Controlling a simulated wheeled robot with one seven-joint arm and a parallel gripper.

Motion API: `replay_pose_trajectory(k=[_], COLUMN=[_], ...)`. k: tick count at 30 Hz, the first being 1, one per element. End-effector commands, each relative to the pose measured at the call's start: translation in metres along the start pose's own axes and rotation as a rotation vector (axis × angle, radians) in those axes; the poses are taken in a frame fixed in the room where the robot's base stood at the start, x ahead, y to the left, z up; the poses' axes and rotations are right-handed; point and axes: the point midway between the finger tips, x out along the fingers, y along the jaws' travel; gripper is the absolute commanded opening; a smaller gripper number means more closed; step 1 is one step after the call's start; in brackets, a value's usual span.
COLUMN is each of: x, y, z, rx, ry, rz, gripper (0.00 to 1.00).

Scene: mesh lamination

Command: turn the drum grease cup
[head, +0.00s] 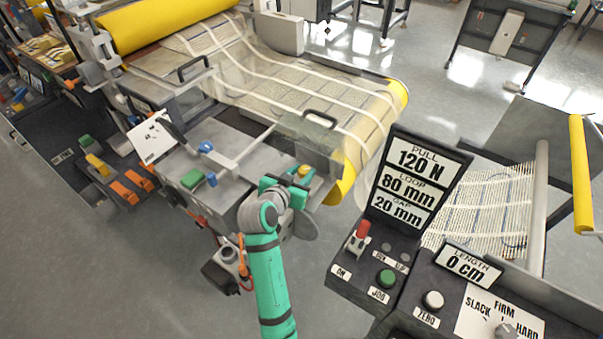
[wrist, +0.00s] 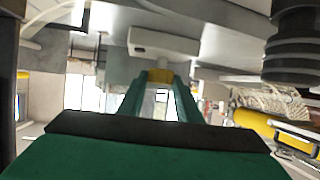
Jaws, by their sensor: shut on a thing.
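The drum grease cup appears to be the small yellow knob (head: 304,171) at the end of the yellow-edged drum, just beyond my gripper. My gripper (head: 296,180) is at the machine's front edge, its green fingers closed around this knob. In the wrist view the yellow cup (wrist: 160,75) sits between the far ends of my two green fingers (wrist: 160,84). The fingers hide its sides, and its lower part is hard to make out.
The yellow drum (head: 347,178) is to the right. A control panel with a "PULL 120 N" sign (head: 418,172) stands further right. Open floor lies at lower left.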

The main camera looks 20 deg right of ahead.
Motion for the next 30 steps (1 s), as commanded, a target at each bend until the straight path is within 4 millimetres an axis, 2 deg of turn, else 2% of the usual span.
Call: replay_pose_trajectory(k=[4,5,6,7,15,19,23,30], x=[0.0,0.0,0.0,0.0,-0.001,-0.007,-0.025,-0.071], y=[0.0,0.0,0.0,0.0,0.0,-0.001,-0.001,-0.001], z=[0.002,0.002,0.002,0.002,0.001,0.001,0.001,0.001], rx=[-0.001,-0.001,-0.002,-0.001,-0.001,-0.002,-0.002,-0.002], ry=[-0.004,-0.004,-0.004,-0.004,-0.002,-0.001,-0.001,0.0], rz=[-0.001,-0.001,-0.001,-0.001,-0.002,-0.003,-0.004,-0.004], gripper=[0.09,0.36,0.45,0.5,0.5,0.5,0.5,0.5])
